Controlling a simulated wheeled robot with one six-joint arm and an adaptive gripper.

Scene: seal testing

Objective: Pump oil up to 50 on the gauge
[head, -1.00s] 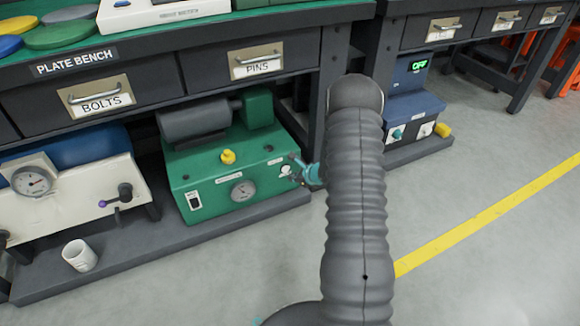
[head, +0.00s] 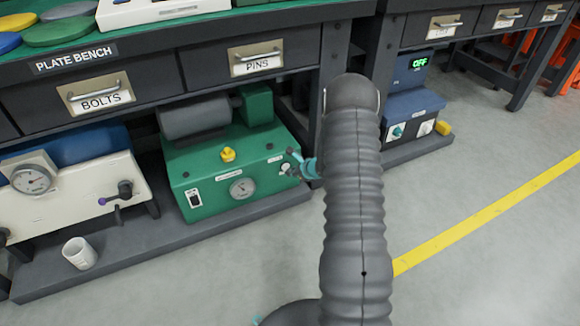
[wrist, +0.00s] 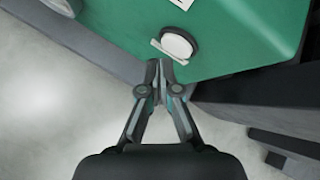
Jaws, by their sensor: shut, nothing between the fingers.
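A green machine (head: 215,165) with a grey motor on top stands on the low shelf under the bench. Its front carries a round dial gauge (head: 242,187), whose reading is too small to tell. A round white button (head: 286,168) sits at the front's right end, with a small white label beside it. The button also shows in the wrist view (wrist: 179,46). My gripper (head: 292,164) is just in front of the button. In the wrist view my gripper (wrist: 159,68) is shut with nothing in it, its tips just short of the button and label; I cannot tell whether they touch.
A yellow knob (head: 228,155) and a dark switch (head: 194,198) are on the green machine. To its left are a cream machine (head: 75,195) with another gauge (head: 31,179), and a white mug (head: 79,253). A blue unit (head: 411,115) stands right of the bench leg. The floor in front is clear.

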